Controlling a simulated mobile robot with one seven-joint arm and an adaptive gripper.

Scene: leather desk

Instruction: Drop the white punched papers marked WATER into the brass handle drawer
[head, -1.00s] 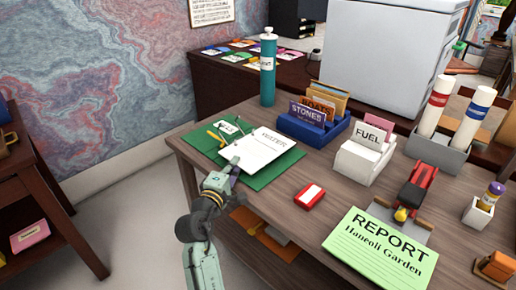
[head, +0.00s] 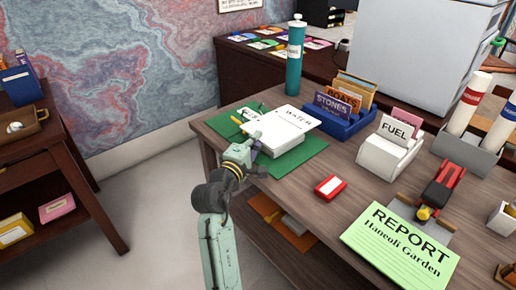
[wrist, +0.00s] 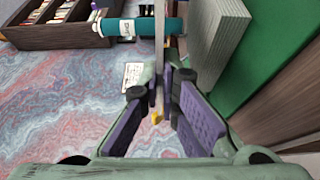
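The white punched papers marked WATER (head: 291,119) are raised a little above the green mat (head: 302,152) at the left end of the desk. My gripper (head: 250,142) is at their near left edge. In the wrist view the papers (wrist: 160,35) show edge-on as a thin pale strip between the fingers of my gripper (wrist: 163,92), which is shut on them. A brown box (head: 22,127) with a small gold-coloured part stands on the left shelf unit; I cannot tell whether it is the brass handle drawer.
A teal bottle (head: 295,55) stands behind the papers. A blue holder (head: 340,121), a white FUEL box (head: 385,157) and a red block (head: 330,188) are to the right. Open floor (head: 150,185) lies between the desk and the left shelf unit.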

